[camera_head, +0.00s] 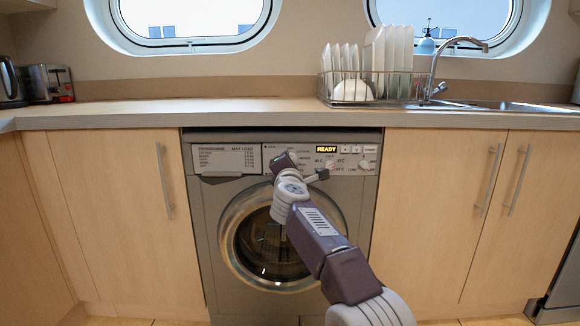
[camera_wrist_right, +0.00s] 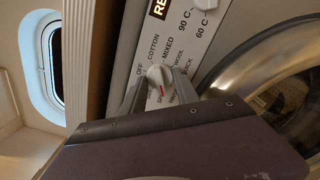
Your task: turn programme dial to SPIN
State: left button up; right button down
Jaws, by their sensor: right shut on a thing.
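The programme dial (camera_wrist_right: 157,75) is a small white knob on the washing machine's panel, ringed by printed words such as OFF, COTTON, MIXED, WOOL and QUICK. A red mark shows on its lower side in the right wrist view, towards partly hidden lettering that seems to begin with SP. My right gripper (camera_wrist_right: 159,84) is shut on the dial, one finger on each side. In the head view my right gripper (camera_head: 284,161) reaches the panel of the washing machine (camera_head: 200,220) and hides the dial. My left gripper is not in view.
A lit display (camera_head: 326,149) reads READY, with smaller knobs (camera_head: 366,164) to the right. The round door (camera_head: 238,245) lies below the panel. The counter (camera_head: 200,112) juts above the machine; a dish rack (camera_head: 340,97) and sink stand on the right.

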jog(key=shift+m, duration=0.3)
jog(key=c, duration=0.9)
grip_release()
jog(key=shift+s+f+b, duration=0.15)
jog(key=shift+s+b, duration=0.25)
jog(key=shift+b, duration=0.15)
jog(key=s+b, duration=0.2)
jog(key=s, duration=0.6)
jog(key=shift+s, duration=0.15)
